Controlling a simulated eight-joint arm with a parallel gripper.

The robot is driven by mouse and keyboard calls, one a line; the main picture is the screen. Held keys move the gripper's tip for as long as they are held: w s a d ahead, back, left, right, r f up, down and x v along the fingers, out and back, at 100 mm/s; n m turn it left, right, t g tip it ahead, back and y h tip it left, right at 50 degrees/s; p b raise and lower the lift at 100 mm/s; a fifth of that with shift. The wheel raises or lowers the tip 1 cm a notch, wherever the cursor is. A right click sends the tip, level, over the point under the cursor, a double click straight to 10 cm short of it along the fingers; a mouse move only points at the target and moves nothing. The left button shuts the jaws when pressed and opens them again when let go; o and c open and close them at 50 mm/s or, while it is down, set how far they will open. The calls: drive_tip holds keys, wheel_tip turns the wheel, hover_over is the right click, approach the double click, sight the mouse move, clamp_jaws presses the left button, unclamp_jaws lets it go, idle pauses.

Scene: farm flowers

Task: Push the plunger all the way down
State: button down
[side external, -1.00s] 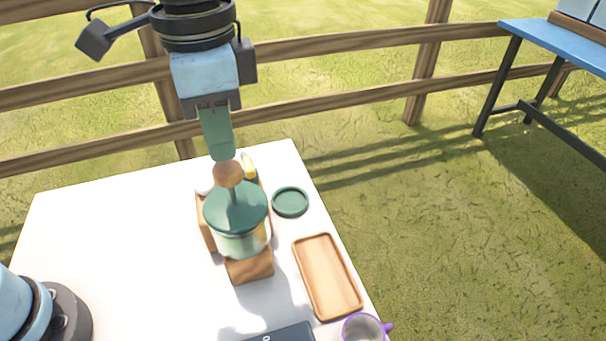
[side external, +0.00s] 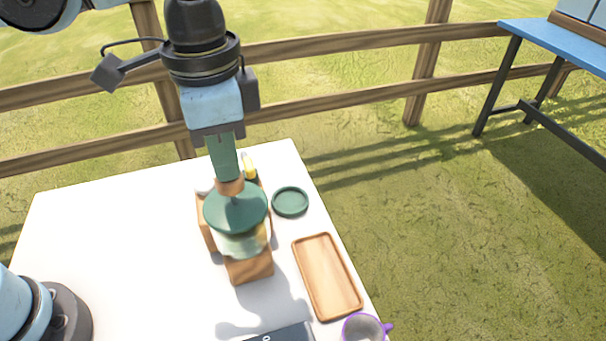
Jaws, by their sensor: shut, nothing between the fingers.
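The French press (side external: 240,240) stands upright on the white table, a glass body under a green lid (side external: 236,214). Its plunger knob (side external: 230,187), round and wooden, sits low, close above the lid, with only a short bit of rod at most showing. My gripper (side external: 229,177) is shut and empty, pointing down from above. Its green fingertips touch or nearly touch the top of the knob and partly cover it. The inside of the press is too blurred to tell the filter's height.
Wooden blocks (side external: 250,268) stand close around the press. A green round dish (side external: 290,201), a wooden tray (side external: 327,276), a purple-rimmed mug (side external: 364,328) and a dark device (side external: 284,334) lie to the right and front. The table's left side (side external: 120,240) is clear.

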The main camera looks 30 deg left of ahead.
drive_tip(key=shift+f, duration=1.2)
drive_tip(key=shift+r, duration=0.1)
drive_tip(key=shift+r, duration=2.7)
wheel_tip(320, 180, up, 6)
drive_tip(key=shift+f, duration=0.1)
drive_tip(key=shift+a, duration=0.1)
